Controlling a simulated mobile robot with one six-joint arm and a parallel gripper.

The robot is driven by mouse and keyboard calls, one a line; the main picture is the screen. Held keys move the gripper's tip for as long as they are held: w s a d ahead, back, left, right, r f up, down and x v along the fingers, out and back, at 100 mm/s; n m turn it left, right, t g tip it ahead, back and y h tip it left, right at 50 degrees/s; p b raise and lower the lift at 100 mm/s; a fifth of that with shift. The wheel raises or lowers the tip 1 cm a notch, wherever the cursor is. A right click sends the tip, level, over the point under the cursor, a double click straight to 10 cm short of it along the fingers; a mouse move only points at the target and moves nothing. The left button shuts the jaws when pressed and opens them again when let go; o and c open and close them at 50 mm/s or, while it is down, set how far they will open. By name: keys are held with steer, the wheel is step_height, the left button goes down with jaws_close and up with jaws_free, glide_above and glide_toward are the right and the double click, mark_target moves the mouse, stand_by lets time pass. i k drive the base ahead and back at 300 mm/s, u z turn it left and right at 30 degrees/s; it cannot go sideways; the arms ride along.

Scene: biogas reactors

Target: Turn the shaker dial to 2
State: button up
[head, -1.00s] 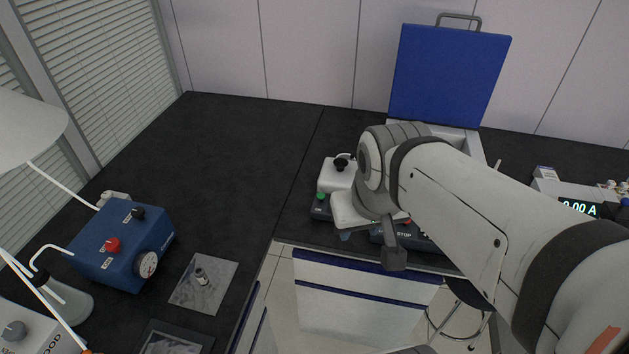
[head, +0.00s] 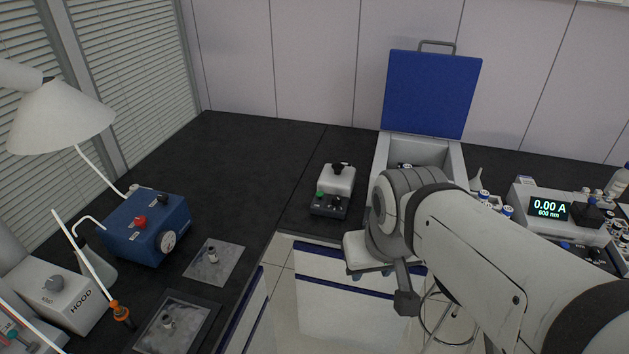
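The open box with a raised blue lid (head: 432,95) stands at the back of the bench and looks like the shaker. My arm hides its front panel, and no dial on it shows. A small device (head: 333,190) to its left has a white top, a black knob, a green button and a small dark dial on its front. I cannot tell for certain which of the two is the shaker. My gripper (head: 371,271) is in front of the bench edge, right of and nearer than the small device. Its fingers are mostly hidden, and nothing held shows.
A blue pump box (head: 145,228) with a gauge, a HOOD box (head: 65,292) and a white lamp (head: 62,117) are at left. A photometer (head: 555,212) reading 0.00 A and several vials stand at right. The bench (head: 255,150) is clear at back left.

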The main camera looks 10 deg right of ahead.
mark_target(336, 199)
steer(key=z, duration=0.15)
steer(key=i, duration=0.9)
steer(key=u, duration=0.1)
